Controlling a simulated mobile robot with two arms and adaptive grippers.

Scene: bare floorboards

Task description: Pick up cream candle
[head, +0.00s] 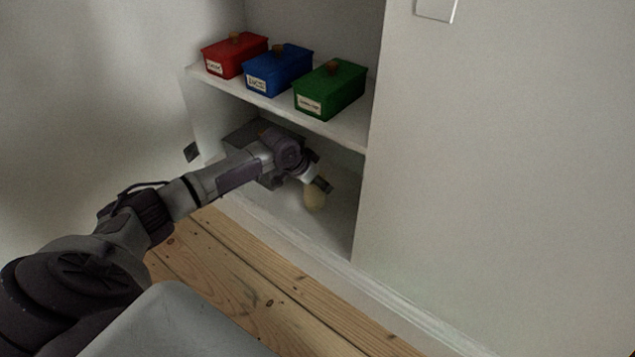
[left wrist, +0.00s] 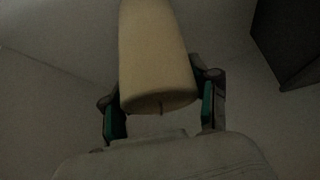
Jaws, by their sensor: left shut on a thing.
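The cream candle (head: 315,201) is a pale cylinder in the lower compartment of the white shelf, partly hidden by my left gripper (head: 322,185) in the head view. In the left wrist view the candle (left wrist: 155,60) fills the top middle, its wick end towards the camera. My left gripper (left wrist: 162,112) has one finger on each side of the candle and is shut on it. I cannot tell whether the candle touches the shelf floor. My right gripper is in neither view.
A dark grey box (head: 250,136) stands in the lower compartment, partly behind my arm. On the shelf board (head: 345,127) above sit a red box (head: 234,58), a blue box (head: 277,73) and a green box (head: 331,91). The compartment's right side is clear.

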